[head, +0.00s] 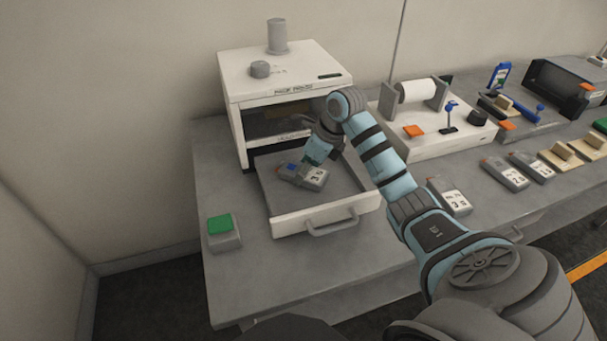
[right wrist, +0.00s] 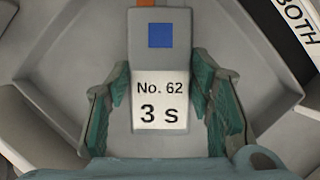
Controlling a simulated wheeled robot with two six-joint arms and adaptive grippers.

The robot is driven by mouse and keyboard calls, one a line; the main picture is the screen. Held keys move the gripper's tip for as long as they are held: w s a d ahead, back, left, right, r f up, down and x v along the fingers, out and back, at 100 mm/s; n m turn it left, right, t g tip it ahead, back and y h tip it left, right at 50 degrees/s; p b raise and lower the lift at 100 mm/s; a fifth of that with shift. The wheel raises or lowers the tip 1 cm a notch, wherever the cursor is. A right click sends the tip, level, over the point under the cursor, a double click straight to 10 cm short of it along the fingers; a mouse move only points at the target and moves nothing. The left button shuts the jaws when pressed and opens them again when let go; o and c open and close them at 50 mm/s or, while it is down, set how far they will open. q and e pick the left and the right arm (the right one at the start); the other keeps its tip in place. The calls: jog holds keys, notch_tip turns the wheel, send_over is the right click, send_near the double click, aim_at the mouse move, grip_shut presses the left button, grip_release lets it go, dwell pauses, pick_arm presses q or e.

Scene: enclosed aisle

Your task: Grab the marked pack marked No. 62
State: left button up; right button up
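The pack marked No. 62 (right wrist: 161,88) is grey with a white "3 s" label, a blue square and an orange end. It lies in the pulled-out drawer (head: 345,208) of the white machine in the head view, where the pack (head: 316,179) shows below my right gripper (head: 308,166). In the right wrist view my right gripper (right wrist: 161,75) has its teal fingers on either side of the pack, open, with narrow gaps beside it. My left gripper is not in view.
The white machine (head: 285,75) stands behind the drawer. A green button box (head: 222,231) is at the left. More grey packs (head: 505,174) lie on the bench at the right. A white roll device (head: 440,115) stands behind my arm.

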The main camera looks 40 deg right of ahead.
jog(key=c, duration=0.6)
